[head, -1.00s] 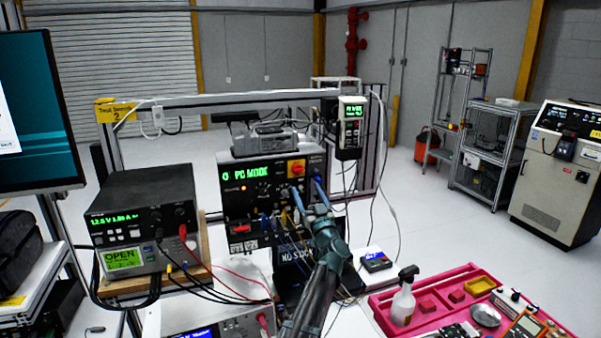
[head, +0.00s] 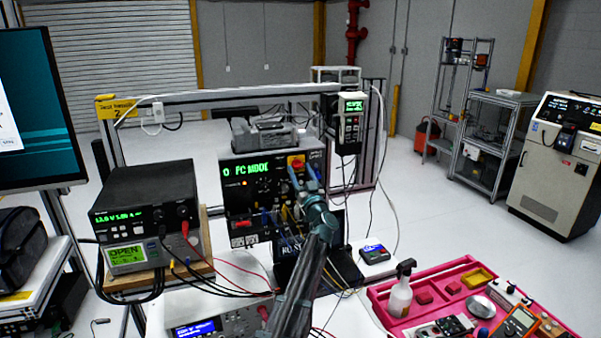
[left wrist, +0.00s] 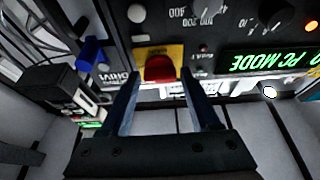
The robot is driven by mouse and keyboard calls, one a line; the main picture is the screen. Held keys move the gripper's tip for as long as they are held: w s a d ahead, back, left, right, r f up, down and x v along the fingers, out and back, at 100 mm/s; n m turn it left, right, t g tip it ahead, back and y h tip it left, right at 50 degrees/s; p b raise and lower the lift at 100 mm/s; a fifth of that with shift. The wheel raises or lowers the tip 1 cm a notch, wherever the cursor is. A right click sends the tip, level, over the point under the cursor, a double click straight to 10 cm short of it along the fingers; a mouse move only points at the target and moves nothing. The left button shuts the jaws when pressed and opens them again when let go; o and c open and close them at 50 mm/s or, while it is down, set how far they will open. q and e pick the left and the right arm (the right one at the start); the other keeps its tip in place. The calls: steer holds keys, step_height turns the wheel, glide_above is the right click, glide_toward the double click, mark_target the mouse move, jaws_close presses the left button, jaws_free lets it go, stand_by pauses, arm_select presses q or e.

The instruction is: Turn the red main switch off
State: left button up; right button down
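The red main switch (head: 296,160) is a red knob on a yellow plate, at the upper right of the black instrument's front panel (head: 236,205). In the left wrist view the red knob (left wrist: 160,68) shows against its yellow plate, upside down. My left gripper (head: 304,174) is just in front of and below the switch. In the wrist view its two blue fingers are apart, with the knob framed between the tips; I cannot tell whether they touch it. The green display (head: 252,168) reads "PC MODE" and is lit. My right gripper is not in view.
A bench supply stack (head: 150,215) with cables stands at left. A handheld meter (head: 350,125) hangs right of the instrument.

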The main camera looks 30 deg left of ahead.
arm_select(q)
jaws_close()
